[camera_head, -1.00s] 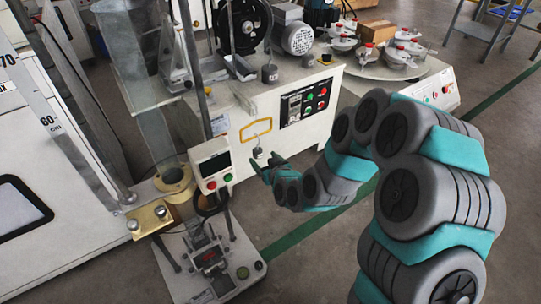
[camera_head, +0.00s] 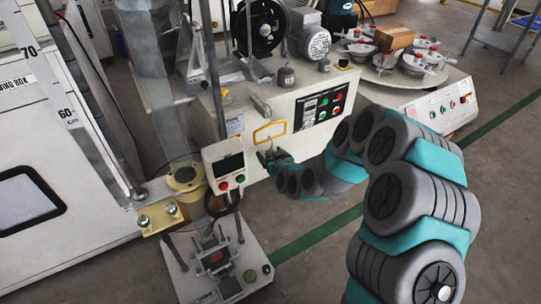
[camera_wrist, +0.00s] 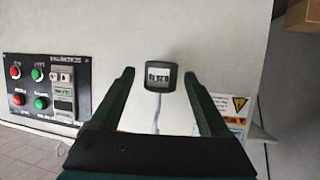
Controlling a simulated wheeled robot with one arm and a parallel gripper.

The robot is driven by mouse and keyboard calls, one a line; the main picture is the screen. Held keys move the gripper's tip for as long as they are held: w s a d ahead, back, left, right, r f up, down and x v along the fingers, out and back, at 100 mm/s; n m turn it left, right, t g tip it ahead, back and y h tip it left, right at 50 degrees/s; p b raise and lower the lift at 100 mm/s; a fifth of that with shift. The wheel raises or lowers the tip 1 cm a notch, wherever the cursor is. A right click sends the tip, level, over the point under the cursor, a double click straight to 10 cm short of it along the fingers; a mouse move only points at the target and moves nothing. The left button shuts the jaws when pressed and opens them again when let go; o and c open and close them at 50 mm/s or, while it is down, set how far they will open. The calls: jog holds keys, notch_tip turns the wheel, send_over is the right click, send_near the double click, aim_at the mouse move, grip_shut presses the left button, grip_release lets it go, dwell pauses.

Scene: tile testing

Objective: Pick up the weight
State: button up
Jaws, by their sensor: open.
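The weight (camera_wrist: 161,77) is a small dark grey piece with a pale label, in the wrist view. A thin grey stem runs from it toward my gripper's palm side of the picture. My gripper (camera_wrist: 158,74) is open, with one dark finger on each side of the weight and a gap to each. I cannot tell how deep the weight lies between them. In the head view my gripper (camera_head: 270,157) is in front of the machine's face, just below the yellow frame (camera_head: 270,132). The weight is hard to make out there, mostly hidden by the fingers.
The white machine (camera_head: 330,134) stands close behind my gripper, with a button panel (camera_head: 319,107) beside it. Another dark weight (camera_head: 286,77) stands on its top. A control box (camera_head: 225,165) is to the left.

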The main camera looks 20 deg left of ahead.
jog(key=shift+c, duration=0.2)
grip_shut()
dwell(0.3)
